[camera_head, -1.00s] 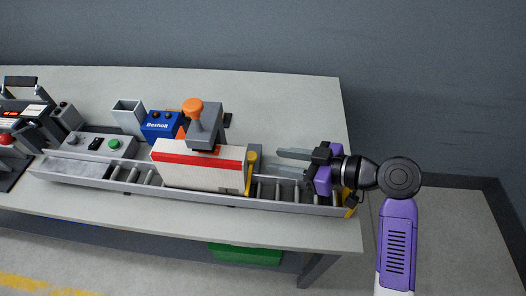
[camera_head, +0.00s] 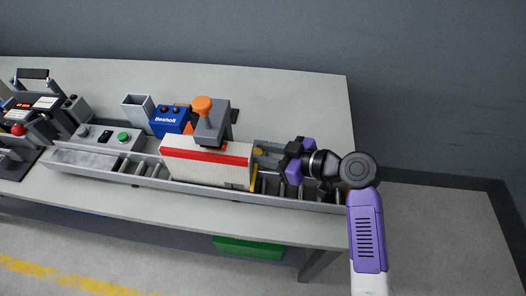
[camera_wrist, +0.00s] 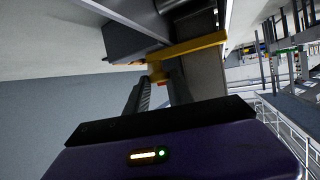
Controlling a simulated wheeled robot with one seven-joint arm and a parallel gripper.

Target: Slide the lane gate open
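The lane gate (camera_head: 253,178) is a plate with a yellow edge standing across the roller lane, just right of a white box with a red stripe. A yellow knob-like part (camera_head: 259,151) shows at its far side. In the wrist view the gate's yellow bar (camera_wrist: 190,46) crosses beyond the fingers, with a yellow post (camera_wrist: 157,73) below it. My gripper (camera_head: 262,156) reaches left over the lane, with its fingertips at the yellow part. The fingers (camera_wrist: 156,88) look apart, one on each side of the post. I cannot tell whether they touch it.
The white box (camera_head: 205,164) fills the lane left of the gate. A grey stamp-like device with an orange knob (camera_head: 202,103) stands over it. A blue box (camera_head: 170,120), a grey bin (camera_head: 138,107) and a button panel (camera_head: 107,138) stand farther left. The bench (camera_head: 290,95) behind is clear.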

